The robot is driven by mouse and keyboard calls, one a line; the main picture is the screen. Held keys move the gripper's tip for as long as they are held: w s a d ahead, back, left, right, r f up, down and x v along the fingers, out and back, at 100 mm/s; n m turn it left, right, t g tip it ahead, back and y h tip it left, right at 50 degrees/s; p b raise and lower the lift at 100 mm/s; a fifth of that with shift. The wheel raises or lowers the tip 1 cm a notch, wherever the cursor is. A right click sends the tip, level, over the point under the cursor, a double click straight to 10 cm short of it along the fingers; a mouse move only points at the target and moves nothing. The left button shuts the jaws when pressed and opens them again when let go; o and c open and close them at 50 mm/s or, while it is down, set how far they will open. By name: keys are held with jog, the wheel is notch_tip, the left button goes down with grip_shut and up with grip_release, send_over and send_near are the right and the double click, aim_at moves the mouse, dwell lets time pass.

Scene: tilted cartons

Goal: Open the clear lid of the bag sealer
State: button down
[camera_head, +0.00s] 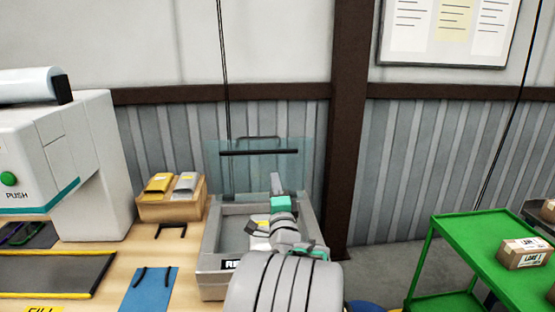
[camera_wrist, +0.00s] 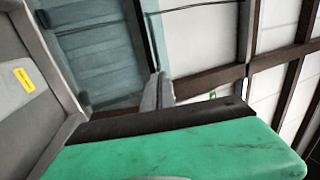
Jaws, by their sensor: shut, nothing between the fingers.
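The bag sealer (camera_head: 212,250) is a grey open-topped box on the wooden table in the head view. Its clear lid (camera_head: 235,172) stands nearly upright at the back, with a dark bar across its upper part. The lid also shows as a bluish pane in the wrist view (camera_wrist: 95,62). My gripper (camera_head: 276,180) is in front of the lid, above the right part of the box. Its fingers (camera_wrist: 158,85) are shut and empty. I cannot tell whether they touch the lid. My arm hides the box's front right part.
A white machine (camera_head: 75,165) with a green button stands at the left. A small carton (camera_head: 170,210) holds yellow and grey packets. A blue bag (camera_head: 148,290) lies on the table. A green cart (camera_head: 470,235) with boxes stands at the right, across a gap of floor.

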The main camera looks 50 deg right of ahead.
aim_at(276, 142)
jog(key=shift+m+h, duration=0.5)
jog(key=p+x, duration=0.2)
jog(key=x, duration=0.2)
jog(key=s+p+x, duration=0.1)
jog(key=p+x, duration=0.1)
jog(key=x, duration=0.3)
jog(key=d+p+x, duration=0.1)
jog(key=p+x, duration=0.1)
jog(key=x, duration=0.3)
jog(key=shift+s+r, duration=0.1)
jog(key=shift+s, duration=0.15)
